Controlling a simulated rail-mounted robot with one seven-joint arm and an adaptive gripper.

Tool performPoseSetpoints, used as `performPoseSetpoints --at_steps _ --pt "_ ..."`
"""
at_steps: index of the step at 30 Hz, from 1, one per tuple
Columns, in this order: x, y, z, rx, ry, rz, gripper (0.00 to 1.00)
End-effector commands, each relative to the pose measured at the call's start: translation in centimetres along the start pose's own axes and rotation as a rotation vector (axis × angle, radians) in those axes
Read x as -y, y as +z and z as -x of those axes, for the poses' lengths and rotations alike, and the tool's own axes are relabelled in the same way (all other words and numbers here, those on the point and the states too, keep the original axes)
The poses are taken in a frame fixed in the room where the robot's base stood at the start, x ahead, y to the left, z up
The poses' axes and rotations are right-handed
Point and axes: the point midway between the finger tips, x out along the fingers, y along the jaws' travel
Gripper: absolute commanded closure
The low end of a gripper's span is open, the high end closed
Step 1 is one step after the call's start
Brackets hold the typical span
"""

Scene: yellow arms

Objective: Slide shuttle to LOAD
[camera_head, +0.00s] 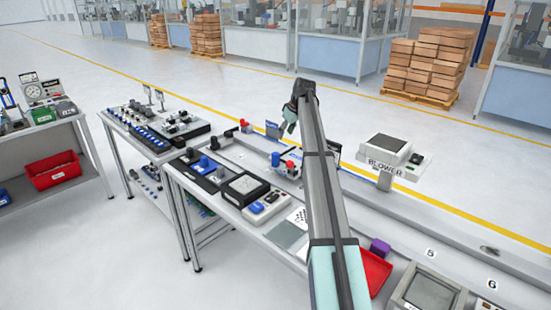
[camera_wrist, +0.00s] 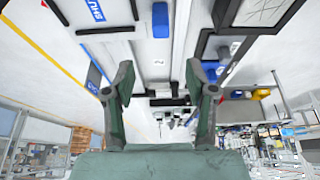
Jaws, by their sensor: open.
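My gripper (camera_head: 291,118) hangs at the far end of my arm, above the long workbench. In the wrist view its two green fingers (camera_wrist: 158,78) are spread apart with nothing between them. A blue upright block (camera_wrist: 160,20) stands beyond the fingertips on a pale track bed; it may be the shuttle's handle, but I cannot tell. In the head view a small blue piece (camera_head: 275,159) stands on the bench below my gripper. I cannot make out a LOAD mark.
A red-topped piece (camera_head: 290,164) stands close to the small blue piece. A blower box (camera_head: 385,155) stands behind the bench at the right. A red tray (camera_head: 374,272) and a purple block (camera_head: 380,247) lie nearer. Black fixtures (camera_head: 205,170) crowd the bench's left end.

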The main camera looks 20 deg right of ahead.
Motion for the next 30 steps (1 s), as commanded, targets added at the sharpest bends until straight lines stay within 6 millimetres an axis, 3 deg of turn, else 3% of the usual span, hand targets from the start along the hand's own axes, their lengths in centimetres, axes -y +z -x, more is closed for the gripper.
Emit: performPoseSetpoints --at_steps 7,24,30 --pt "0.1 -0.1 -3.3 0.001 -0.002 0.0 0.44" --pt "0.1 -0.1 -14.1 0.001 -0.002 0.0 0.44" --pt "0.1 -0.1 -16.3 0.0 -0.001 0.001 0.44"
